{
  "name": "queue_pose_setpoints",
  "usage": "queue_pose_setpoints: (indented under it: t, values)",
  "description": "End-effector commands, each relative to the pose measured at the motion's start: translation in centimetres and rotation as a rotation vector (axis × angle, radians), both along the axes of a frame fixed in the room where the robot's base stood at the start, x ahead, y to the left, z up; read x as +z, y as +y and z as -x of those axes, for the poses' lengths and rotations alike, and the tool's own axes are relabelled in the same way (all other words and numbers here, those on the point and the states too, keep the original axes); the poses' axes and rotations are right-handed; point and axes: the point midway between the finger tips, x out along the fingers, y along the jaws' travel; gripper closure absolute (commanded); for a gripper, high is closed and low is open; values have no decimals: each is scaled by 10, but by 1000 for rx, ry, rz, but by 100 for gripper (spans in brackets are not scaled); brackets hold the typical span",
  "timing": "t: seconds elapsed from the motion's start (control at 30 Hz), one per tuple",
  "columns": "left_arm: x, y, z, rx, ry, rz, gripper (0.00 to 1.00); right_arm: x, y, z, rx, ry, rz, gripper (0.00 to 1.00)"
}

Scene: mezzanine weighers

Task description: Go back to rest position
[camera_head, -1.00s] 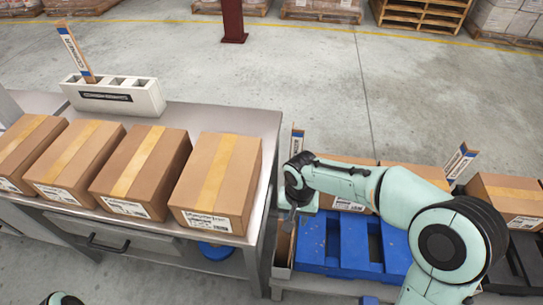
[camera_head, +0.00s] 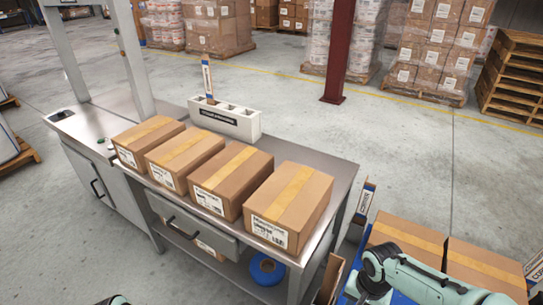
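My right arm comes in at the bottom right. Its dark wrist and gripper (camera_head: 362,294) are over the blue pallet area beside the table, cut by the lower picture edge, and the fingers cannot be made out. Only a small dark rounded piece of my left side shows at the bottom edge; the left gripper is out of view. Several taped cardboard boxes stand in a row on the metal table, the right-hand box (camera_head: 290,205) nearest my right arm. A white slotted holder (camera_head: 225,119) behind them holds one upright blue-and-white card (camera_head: 207,78).
More boxes (camera_head: 408,238) stand on the blue pallet at lower right, with upright cards (camera_head: 365,200) near them. The metal table (camera_head: 330,166) has a drawer and a lower shelf with a blue roll (camera_head: 266,268). A red post (camera_head: 340,50) stands behind; open floor lies between.

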Motion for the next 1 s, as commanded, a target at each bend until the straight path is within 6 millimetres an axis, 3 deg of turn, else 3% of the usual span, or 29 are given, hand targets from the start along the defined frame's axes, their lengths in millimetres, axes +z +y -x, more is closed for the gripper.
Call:
queue_pose_setpoints:
  t: [0.03,0.27,0.37,0.5,0.6,0.73,1.0]
  values:
    - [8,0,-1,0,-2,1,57,-25,10,6,35,36,-42,64]
    - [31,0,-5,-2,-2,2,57,-114,49,36,137,70,-225,64]
    - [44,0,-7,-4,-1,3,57,-153,66,64,158,77,-298,64]
    - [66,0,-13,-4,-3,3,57,-197,85,119,166,74,-359,64]
    - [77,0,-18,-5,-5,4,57,-214,90,155,169,68,-359,64]
    - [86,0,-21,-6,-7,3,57,-224,91,186,180,66,-336,64]
    - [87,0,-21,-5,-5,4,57,-229,90,199,189,60,-318,64]
